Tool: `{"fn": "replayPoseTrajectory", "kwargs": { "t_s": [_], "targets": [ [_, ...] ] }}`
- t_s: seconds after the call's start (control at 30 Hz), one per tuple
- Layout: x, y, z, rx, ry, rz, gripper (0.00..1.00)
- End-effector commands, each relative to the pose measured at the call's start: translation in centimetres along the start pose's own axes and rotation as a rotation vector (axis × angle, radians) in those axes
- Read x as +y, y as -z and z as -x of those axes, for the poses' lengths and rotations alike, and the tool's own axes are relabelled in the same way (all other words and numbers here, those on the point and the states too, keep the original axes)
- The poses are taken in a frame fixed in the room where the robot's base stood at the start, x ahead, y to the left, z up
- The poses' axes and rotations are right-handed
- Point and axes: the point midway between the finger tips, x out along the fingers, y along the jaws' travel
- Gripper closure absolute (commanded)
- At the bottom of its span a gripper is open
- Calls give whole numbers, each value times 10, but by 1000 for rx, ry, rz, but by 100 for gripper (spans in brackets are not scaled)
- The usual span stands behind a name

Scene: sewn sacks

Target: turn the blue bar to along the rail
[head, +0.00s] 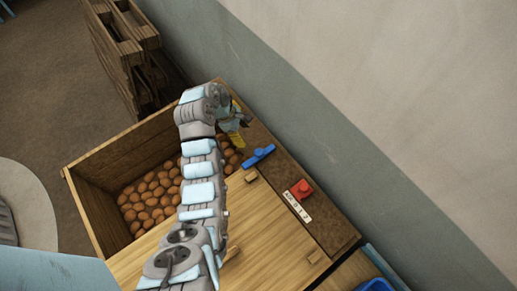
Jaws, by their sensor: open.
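The blue bar (260,154) is a short bar with a raised middle. It sits at the edge of a dark brown strip (327,221) that runs down to the right. The bar lies slanted, its right end higher in the picture, roughly across the strip's length. My gripper (240,122) is open, just above and left of the bar in the picture and apart from it. My arm partly hides the gripper, and its fingers are small in view. A yellow piece (236,140) shows just below the gripper; I cannot tell what it belongs to.
A red knob or button (301,188) with a white label (297,207) sits on the strip. A wooden crate (85,204) of brown round items stands left, pallets (122,50) behind. The wall (330,130) runs close along the right. A blue container (376,285) is lower right.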

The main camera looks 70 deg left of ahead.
Motion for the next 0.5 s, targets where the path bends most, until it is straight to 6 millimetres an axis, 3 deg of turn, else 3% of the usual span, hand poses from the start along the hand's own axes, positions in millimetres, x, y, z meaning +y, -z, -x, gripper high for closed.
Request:
{"fn": "replayPoseTrajectory", "kwargs": {
  "t_s": [0.03,0.33,0.5],
  "targets": [
    [0,2,-11,-1,0,-1,32],
    [0,-1,-39,-2,2,-1,32],
    [-1,-1,-65,-1,4,1,32]
  ]
}}
